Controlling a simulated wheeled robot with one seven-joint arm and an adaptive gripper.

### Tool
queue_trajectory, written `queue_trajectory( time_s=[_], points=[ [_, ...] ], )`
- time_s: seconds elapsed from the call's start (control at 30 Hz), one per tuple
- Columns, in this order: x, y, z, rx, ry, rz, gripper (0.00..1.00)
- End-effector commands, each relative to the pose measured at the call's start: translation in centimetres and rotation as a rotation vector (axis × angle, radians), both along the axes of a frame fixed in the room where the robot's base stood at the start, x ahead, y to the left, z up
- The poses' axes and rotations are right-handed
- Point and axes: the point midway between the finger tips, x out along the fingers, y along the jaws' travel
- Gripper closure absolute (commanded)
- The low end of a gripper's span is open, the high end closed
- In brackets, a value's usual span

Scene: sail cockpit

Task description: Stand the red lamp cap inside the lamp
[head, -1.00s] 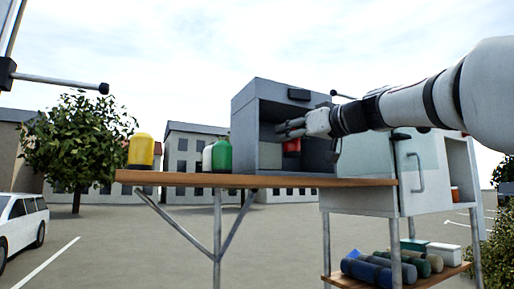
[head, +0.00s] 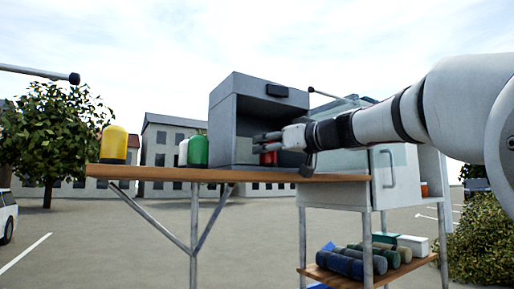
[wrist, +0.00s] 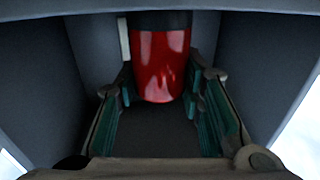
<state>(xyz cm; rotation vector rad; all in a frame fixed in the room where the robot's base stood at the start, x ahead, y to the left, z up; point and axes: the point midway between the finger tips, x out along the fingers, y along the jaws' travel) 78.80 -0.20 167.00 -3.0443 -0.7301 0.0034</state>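The lamp (head: 222,118) is a grey open-fronted box on the wooden shelf. The red lamp cap (head: 268,158) is inside it, low and close to the lamp's floor, and looks upright; I cannot tell whether it touches the floor. My gripper (head: 268,142) reaches into the lamp's open front from the right. In the wrist view the cap (wrist: 160,65), with a dark band at its top edge, fills the gap between my fingertips (wrist: 160,82). Both fingers lie close against its sides, so the gripper appears shut on it.
A yellow cap (head: 114,144) and a green cap (head: 198,151), with a white one partly behind it, stand left of the lamp on the shelf (head: 150,173). A white cabinet (head: 398,180) is at the right. Rolled bundles (head: 345,262) lie on the lower shelf.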

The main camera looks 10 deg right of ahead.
Motion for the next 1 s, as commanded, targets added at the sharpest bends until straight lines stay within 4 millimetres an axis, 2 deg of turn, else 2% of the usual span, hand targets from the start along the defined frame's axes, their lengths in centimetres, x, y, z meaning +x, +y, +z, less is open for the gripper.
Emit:
queue_trajectory(
  time_s=[0.03,0.07,0.53,1.0],
  points=[
    [0.0,0.0,0.0,0.000,0.000,0.000,0.50],
    [0.0,0.0,0.0,0.000,0.000,0.000,0.46],
    [-0.4,-0.2,0.5,0.000,-0.001,-0.001,0.46],
    [-8.5,-4.4,0.2,0.000,-0.001,-0.003,0.46]
  ],
)
